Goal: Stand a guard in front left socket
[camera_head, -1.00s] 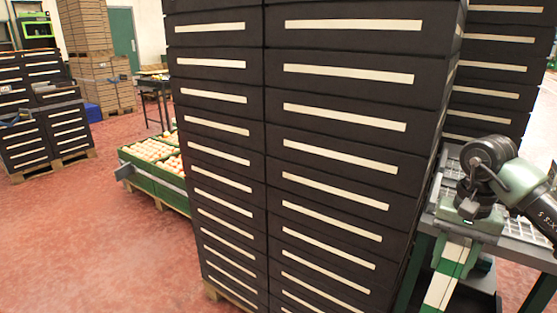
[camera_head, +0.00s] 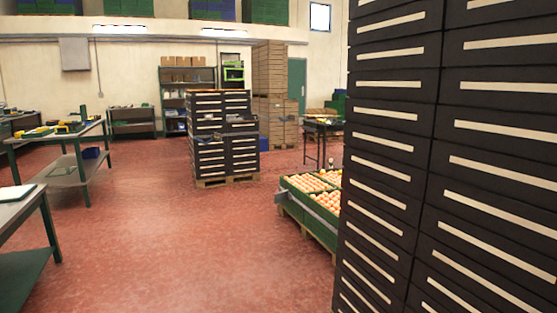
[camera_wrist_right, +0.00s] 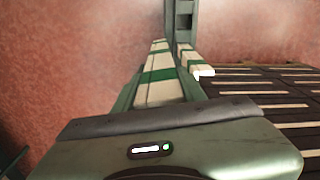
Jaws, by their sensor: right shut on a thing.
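A long guard (camera_wrist_right: 161,72), white with green bands, shows in the right wrist view just beyond my right gripper (camera_wrist_right: 175,103). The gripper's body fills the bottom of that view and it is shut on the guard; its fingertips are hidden. The guard is clear of the floor as far as I can tell. The front left socket is not in view. A tall stack of black crates (camera_head: 393,143) with pale stripes stands at the right of the head view; its base is cut off. My left gripper is in neither view.
A smaller dark crate stack (camera_head: 209,147) on a pallet stands farther back. Workbenches (camera_head: 72,177) line the left. The red floor (camera_head: 170,240) between is clear. Dark striped crates (camera_wrist_right: 262,87) lie right in the wrist view.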

